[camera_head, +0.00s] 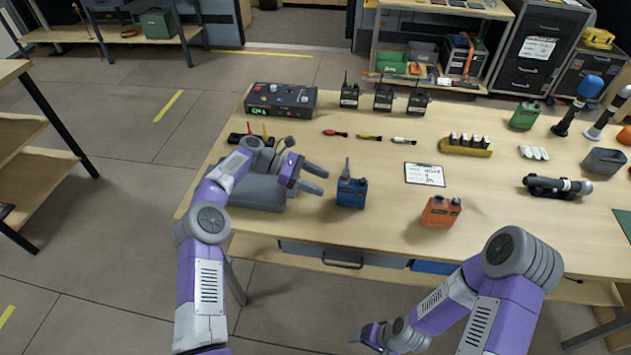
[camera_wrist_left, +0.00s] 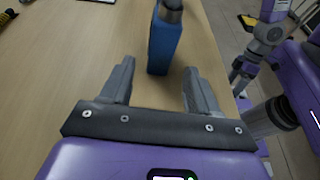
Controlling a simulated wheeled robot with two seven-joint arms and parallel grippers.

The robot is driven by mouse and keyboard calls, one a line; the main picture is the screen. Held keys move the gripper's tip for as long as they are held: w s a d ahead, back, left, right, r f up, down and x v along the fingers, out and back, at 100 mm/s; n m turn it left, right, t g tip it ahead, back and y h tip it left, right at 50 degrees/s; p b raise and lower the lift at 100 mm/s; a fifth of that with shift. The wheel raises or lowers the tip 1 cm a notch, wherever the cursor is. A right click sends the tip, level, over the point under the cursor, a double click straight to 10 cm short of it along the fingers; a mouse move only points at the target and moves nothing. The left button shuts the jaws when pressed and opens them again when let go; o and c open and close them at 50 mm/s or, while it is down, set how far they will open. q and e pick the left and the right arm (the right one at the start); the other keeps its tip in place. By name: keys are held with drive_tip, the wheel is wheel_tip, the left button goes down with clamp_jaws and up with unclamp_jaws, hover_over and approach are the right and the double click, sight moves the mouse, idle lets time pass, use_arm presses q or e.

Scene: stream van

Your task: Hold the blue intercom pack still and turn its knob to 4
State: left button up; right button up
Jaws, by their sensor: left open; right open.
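The blue intercom pack (camera_head: 351,193) stands upright on the table near its front edge, with a dark antenna on top. Its knob setting is too small to read. My left gripper (camera_head: 321,180) is open, just left of the pack and pointing at it, not touching. In the left wrist view the blue pack (camera_wrist_left: 164,45) stands beyond and between the two open fingers (camera_wrist_left: 158,85). My right gripper (camera_head: 364,338) is low in front of the table, away from the pack; its fingers are small in the picture, apart and empty.
An orange pack (camera_head: 441,211) stands right of the blue one. A clipboard (camera_head: 424,174) lies behind them. A grey case (camera_head: 258,192) sits under my left forearm. A control box (camera_head: 281,99), black radios (camera_head: 383,97) and small coloured tools (camera_head: 369,137) are farther back. The table between is clear.

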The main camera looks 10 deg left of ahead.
sight(347, 194)
use_arm(q)
drive_tip(key=b+x, duration=0.1)
drive_tip(key=x, duration=0.6)
drive_tip(key=shift+b, duration=0.35)
drive_tip(key=shift+x, duration=1.25)
drive_tip(key=c, duration=1)
drive_tip(key=o, duration=1.3)
drive_tip(key=shift+a, duration=0.1)
drive_tip(key=v, duration=1.2)
